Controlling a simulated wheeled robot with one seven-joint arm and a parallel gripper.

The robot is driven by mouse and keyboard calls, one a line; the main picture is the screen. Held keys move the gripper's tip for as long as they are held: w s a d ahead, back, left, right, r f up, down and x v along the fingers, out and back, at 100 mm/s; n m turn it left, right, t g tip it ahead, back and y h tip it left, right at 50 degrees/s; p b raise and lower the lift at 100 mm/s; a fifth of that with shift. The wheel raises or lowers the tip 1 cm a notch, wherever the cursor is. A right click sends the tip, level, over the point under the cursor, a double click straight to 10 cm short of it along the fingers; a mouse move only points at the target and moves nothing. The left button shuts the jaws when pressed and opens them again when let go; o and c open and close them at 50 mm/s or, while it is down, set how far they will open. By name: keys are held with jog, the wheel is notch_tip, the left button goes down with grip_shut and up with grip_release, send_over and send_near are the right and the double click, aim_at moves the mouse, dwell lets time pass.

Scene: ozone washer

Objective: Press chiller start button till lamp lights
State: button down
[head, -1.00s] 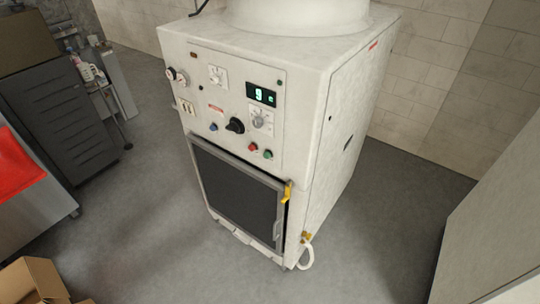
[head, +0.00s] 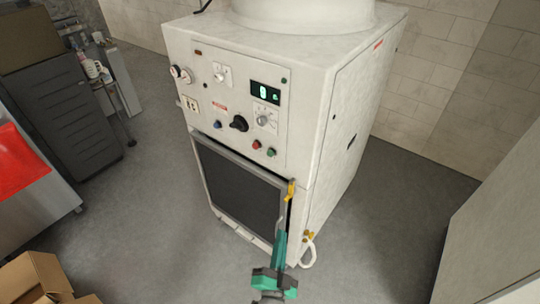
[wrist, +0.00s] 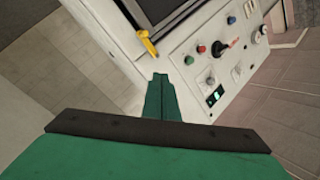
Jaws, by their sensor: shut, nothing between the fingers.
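The white chiller cabinet (head: 345,120) stands in the middle of the head view. On its front panel (head: 225,95) a green button (head: 271,152) sits right of a red button (head: 256,144). In the wrist view the green button (wrist: 189,60) and red button (wrist: 201,49) also show. A small green lamp (head: 284,81) at the panel's upper right looks dark, as does a red one (head: 198,52) at upper left. My green gripper (head: 281,236) is shut and empty, below the buttons in the head picture. Its fingers also show in the wrist view (wrist: 161,85), apart from the buttons.
A digital display (head: 265,94) glows green above a grey knob (head: 264,119); a black rotary switch (head: 239,123) sits to its left. A cardboard box (head: 35,280) is at lower left. Floor right of the cabinet is clear.

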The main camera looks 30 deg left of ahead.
aim_at(270, 153)
jog(key=w+a+r+y, duration=0.2)
jog(key=w+a+r, duration=0.1)
jog(key=a, duration=0.5)
jog(key=w+a+r+g+y, duration=0.1)
jog(key=w+a+r+y, duration=0.2)
jog(key=a+r, duration=0.3)
jog(key=a, duration=0.3)
jog(key=shift+w+r+y, duration=0.3)
jog(key=shift+w, duration=0.05)
jog(key=shift+w+d, duration=0.1)
jog(key=w, duration=0.8)
jog(key=shift+w+d, duration=0.3)
jog(key=shift+d, duration=0.05)
jog(key=shift+w, duration=0.15)
dwell(0.6)
jog(key=shift+w, duration=0.3)
jog(key=shift+w, duration=0.45)
dwell(0.8)
jog(key=shift+s, duration=0.9)
